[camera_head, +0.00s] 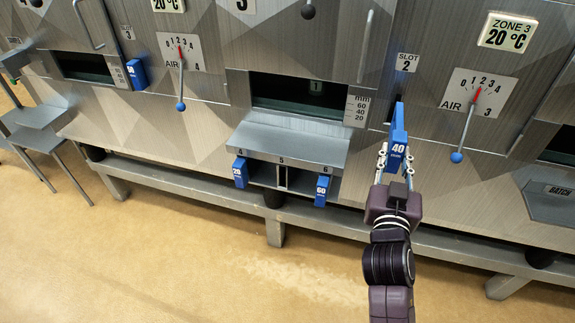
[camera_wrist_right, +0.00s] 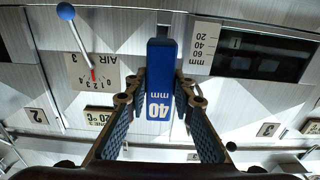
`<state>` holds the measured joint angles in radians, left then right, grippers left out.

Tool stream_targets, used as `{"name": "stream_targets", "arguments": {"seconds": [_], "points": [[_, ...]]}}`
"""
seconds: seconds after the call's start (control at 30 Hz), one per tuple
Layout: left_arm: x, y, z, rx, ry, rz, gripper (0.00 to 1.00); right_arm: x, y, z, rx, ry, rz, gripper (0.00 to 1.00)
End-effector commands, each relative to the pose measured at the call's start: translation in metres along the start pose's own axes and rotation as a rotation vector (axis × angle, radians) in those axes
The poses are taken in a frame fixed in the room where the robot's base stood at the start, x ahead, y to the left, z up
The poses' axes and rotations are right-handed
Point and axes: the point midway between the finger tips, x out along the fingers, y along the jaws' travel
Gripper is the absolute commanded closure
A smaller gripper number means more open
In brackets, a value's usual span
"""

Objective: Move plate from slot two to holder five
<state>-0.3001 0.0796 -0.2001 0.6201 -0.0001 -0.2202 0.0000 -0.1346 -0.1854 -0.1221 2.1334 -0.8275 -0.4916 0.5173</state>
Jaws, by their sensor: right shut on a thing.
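The blue plate (camera_head: 398,142) marked 40 is between the fingers of my right gripper (camera_head: 395,160), which is shut on it. Its far end is at the slot marked SLOT 2 (camera_head: 407,62); I cannot tell how much is still inside. In the right wrist view the plate (camera_wrist_right: 160,80) reads "40 mm" upside down, with a finger on each side. The holder shelf (camera_head: 290,140) is left of the gripper, marked 4, 5 and 6. Holder five (camera_head: 281,178), in the middle, looks empty. My left gripper is not in view.
A blue 20 plate (camera_head: 240,172) hangs at holder four and a blue 60 plate (camera_head: 322,190) at holder six. A lever (camera_head: 457,156) with a blue ball is right of my gripper. A rail (camera_head: 180,195) runs below; the floor in front is clear.

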Motion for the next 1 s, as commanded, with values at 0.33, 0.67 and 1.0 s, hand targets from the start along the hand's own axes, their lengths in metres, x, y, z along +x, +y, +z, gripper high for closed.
{"name": "stream_targets", "arguments": {"seconds": [0.33, 0.67, 1.0], "points": [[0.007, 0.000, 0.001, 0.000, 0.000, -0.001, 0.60, -0.043, -0.008, 0.009, 0.033, -0.027, -0.003, 1.00], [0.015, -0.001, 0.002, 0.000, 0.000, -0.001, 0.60, -0.075, -0.007, 0.008, 0.033, -0.027, 0.000, 1.00], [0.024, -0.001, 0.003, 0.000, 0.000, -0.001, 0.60, -0.100, -0.007, 0.006, 0.032, -0.026, 0.000, 1.00]]}}
